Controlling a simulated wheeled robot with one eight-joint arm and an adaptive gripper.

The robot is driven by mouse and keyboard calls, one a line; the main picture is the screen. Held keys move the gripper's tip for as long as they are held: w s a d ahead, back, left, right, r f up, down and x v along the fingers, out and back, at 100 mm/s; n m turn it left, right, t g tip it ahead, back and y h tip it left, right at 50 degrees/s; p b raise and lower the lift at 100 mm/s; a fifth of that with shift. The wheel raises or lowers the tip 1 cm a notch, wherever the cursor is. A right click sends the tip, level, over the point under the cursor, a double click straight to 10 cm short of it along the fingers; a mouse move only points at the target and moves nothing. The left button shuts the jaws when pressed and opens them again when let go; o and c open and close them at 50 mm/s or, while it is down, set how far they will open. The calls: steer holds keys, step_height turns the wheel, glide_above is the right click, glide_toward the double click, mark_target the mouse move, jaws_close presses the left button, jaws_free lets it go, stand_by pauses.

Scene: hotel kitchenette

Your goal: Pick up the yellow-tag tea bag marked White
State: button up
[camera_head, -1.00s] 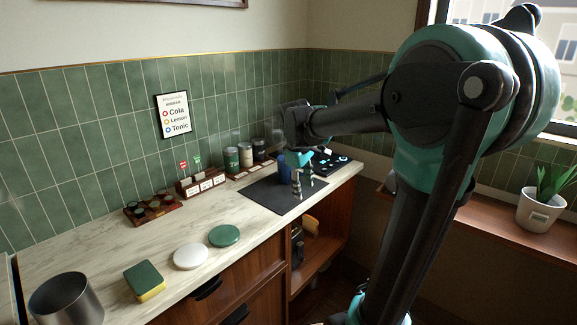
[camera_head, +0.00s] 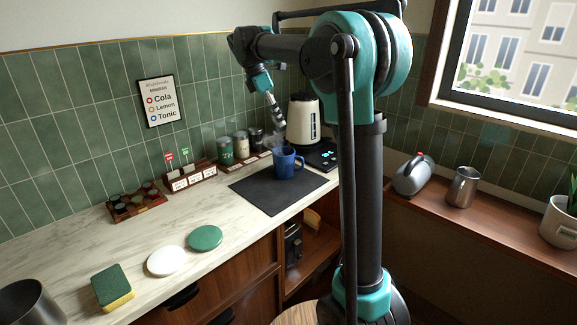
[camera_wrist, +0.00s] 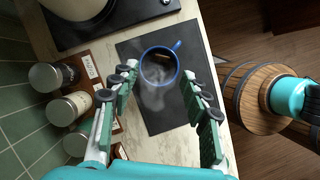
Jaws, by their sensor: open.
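I see no yellow tag and no tea bag that I can read as White. A wooden holder (camera_head: 192,181) with white labels stands by the tiled wall in the head view. A red tag (camera_head: 169,157) and a green tag (camera_head: 185,153) stick up from it; their writing is too small to read. My gripper (camera_head: 278,119) is in the air above the blue mug (camera_head: 284,164), to the right of the holder. In the wrist view my gripper (camera_wrist: 158,80) is open and empty, with the mug (camera_wrist: 174,48) beyond its fingertips.
The steaming mug is on a dark mat (camera_head: 262,196). Several canisters (camera_head: 226,151) and a cream kettle (camera_head: 303,121) stand behind it. A jar rack (camera_head: 137,205), green disc (camera_head: 205,237), white disc (camera_head: 166,260) and sponge (camera_head: 112,283) lie to the left, with bare counter between.

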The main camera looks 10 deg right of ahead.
mark_target(289, 142)
steer(key=shift+x, duration=5.25)
steer(key=shift+s+a, duration=0.15)
steer(key=shift+s, duration=0.1)
steer(key=c, duration=0.8)
